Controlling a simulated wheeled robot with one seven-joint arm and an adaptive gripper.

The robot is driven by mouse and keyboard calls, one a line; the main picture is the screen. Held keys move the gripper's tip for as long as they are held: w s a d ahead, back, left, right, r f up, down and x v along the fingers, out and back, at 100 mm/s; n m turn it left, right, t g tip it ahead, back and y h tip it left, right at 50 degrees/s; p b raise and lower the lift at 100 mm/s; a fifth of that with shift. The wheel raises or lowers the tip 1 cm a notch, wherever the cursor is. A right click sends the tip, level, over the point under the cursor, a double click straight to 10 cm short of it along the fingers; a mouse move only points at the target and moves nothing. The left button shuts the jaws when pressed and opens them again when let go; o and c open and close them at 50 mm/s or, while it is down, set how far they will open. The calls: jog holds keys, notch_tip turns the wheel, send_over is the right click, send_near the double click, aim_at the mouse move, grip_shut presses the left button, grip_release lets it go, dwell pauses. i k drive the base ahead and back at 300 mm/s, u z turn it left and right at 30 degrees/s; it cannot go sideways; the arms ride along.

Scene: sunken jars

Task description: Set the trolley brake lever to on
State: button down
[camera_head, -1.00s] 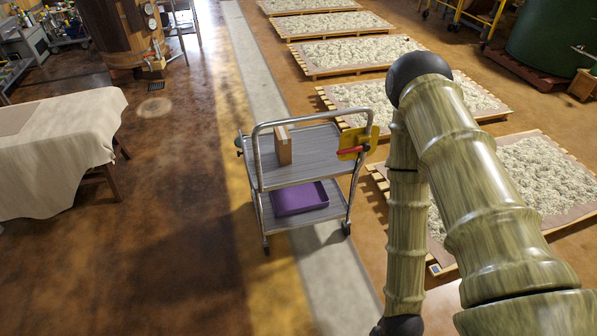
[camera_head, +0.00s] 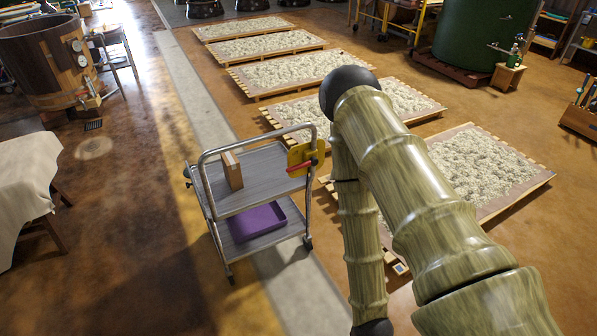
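The trolley (camera_head: 262,183) is a grey two-shelf metal cart with a tubular handle, standing upright left of my arm. At its right end is a yellow plate (camera_head: 297,156) with a red lever (camera_head: 301,165), which lies nearly level across the plate's lower part. I cannot read any on or off marking. My bamboo-like arm comes in from the lower right, and its forearm hangs down to the right of the trolley. My gripper is below the picture's bottom edge and does not show.
A brown box (camera_head: 232,170) stands on the trolley's top shelf and a purple tray (camera_head: 257,222) lies on its lower shelf. Wooden drying frames (camera_head: 490,172) lie along the right. A cloth-covered table (camera_head: 25,185) is at the left. The floor in front of the trolley is clear.

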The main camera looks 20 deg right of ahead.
aim_at(313, 160)
jog(key=k, duration=0.6)
jog(key=z, duration=0.85)
jog(key=i, duration=1.4)
jog(key=u, duration=0.7)
